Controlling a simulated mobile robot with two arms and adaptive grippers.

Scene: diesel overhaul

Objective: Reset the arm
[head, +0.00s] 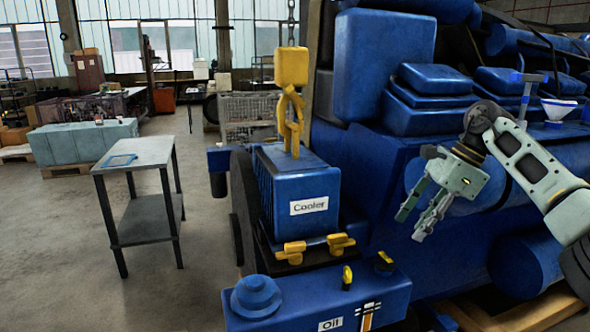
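My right arm comes in from the right side of the head view. Its pale green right gripper (411,228) hangs in the air in front of the blue engine (375,170), fingers pointing down and left. The two fingers stand apart with nothing between them, so it is open and empty. My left gripper is not in view.
A blue box labelled "Cooler" (296,232) stands left of the gripper, under a yellow hook (291,68) on a chain. A blue "Oil" tank (283,308) is at the front. A grey table (150,152) stands left, with open floor around it.

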